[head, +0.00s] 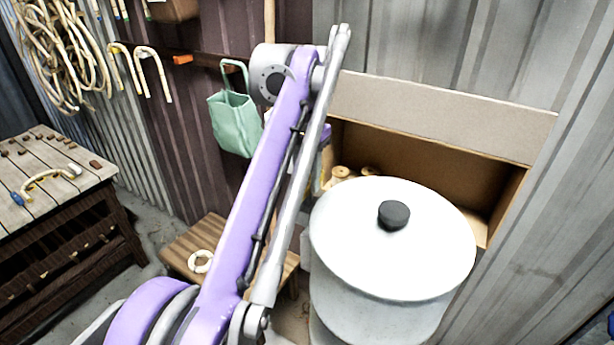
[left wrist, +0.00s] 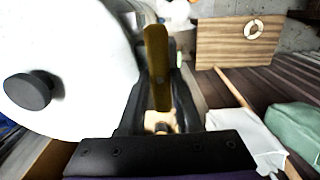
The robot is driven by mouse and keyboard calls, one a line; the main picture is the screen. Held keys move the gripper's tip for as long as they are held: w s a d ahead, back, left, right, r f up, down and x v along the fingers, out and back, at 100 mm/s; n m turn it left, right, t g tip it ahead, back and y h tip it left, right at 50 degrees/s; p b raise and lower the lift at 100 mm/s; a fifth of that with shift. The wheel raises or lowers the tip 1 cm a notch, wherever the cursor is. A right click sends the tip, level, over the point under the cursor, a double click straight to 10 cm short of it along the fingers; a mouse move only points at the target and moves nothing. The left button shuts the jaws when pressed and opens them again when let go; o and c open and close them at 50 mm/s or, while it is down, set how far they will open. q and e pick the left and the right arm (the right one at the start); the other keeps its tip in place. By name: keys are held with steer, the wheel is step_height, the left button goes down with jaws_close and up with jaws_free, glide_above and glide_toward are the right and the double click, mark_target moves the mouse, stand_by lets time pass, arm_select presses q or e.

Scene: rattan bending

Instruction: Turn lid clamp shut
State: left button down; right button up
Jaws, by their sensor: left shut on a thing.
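The white pot-like vessel has a domed lid (head: 392,255) with a black knob (head: 394,215); the lid looks seated in the head view. The lid and knob (left wrist: 32,91) also fill the left of the left wrist view. A brassy-yellow lid clamp lever (left wrist: 157,62) stands beside the lid's rim, between the dark fingers of my left gripper (left wrist: 160,105). The gripper is shut on this lever. In the head view my purple left arm hides the clamp and most of the gripper. My right gripper is out of view.
An open cardboard box (head: 440,105) stands behind the vessel. A small wooden stool (head: 190,250) with a pale ring (head: 201,262) is to its left. A green bag (head: 236,122) hangs on the wall. A slatted workbench (head: 45,185) is at far left.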

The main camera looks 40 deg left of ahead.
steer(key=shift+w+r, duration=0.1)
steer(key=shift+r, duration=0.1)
arm_select(q)
steer(key=m+p, duration=0.2)
steer(key=m, duration=0.1)
steer(key=shift+r+m, duration=0.15)
steer(key=shift+m, duration=0.25)
steer(key=m+p, duration=0.1)
steer(key=m, duration=0.3)
steer(key=shift+m, duration=0.3)
steer(key=m+p, duration=0.1)
steer(key=m, duration=0.3)
steer(key=shift+m, duration=0.3)
steer(key=m, duration=0.4)
steer(key=shift+m+p, duration=0.3)
steer(key=shift+m, duration=0.1)
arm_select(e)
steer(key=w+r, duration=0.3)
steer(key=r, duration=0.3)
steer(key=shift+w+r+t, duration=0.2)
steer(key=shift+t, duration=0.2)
arm_select(q)
steer(key=c, duration=0.6)
jaws_free()
